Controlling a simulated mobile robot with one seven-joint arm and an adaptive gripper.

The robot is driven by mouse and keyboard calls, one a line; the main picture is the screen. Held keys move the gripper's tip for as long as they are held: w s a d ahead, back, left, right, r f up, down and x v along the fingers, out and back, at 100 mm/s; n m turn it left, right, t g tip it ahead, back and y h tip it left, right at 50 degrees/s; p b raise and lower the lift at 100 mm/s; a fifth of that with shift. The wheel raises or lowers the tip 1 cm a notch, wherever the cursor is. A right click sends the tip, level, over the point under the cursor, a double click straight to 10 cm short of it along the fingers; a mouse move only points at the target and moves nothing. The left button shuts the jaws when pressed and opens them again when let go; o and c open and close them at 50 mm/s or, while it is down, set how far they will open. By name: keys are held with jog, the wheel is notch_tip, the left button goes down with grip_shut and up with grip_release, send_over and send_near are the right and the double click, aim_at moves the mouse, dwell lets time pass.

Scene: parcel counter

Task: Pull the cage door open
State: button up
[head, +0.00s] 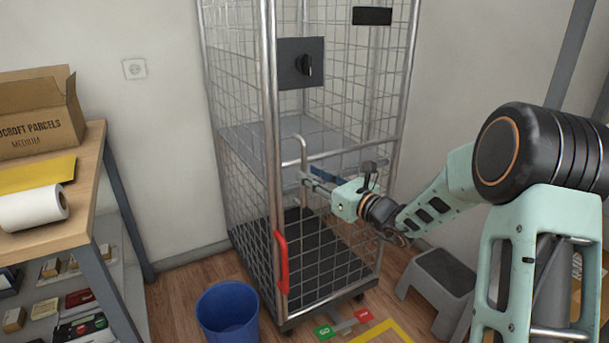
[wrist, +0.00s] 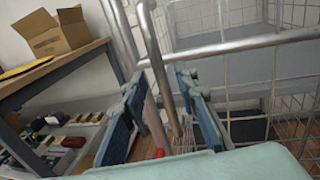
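The wire-mesh cage door (head: 350,95) is the front face of a tall roll cage and looks shut. A silver, bent tube handle (head: 301,150) stands out near its left post; it also shows in the wrist view (wrist: 158,60). A dark latch plate with a black knob (head: 302,64) sits higher up. My gripper (head: 308,180) is at the handle's lower part. In the wrist view my gripper (wrist: 158,88) has its two blue-padded fingers apart, with the handle running down between them. Gaps show beside the handle, though the exact depth is hard to tell.
A red lever (head: 281,262) is on the cage's lower left post. A blue bin (head: 228,311) stands in front at left, and a grey step stool (head: 437,285) at right. A wooden parcel table (head: 50,219) is at far left. Some floor shows before the cage.

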jog(key=shift+x, duration=1.6)
grip_shut()
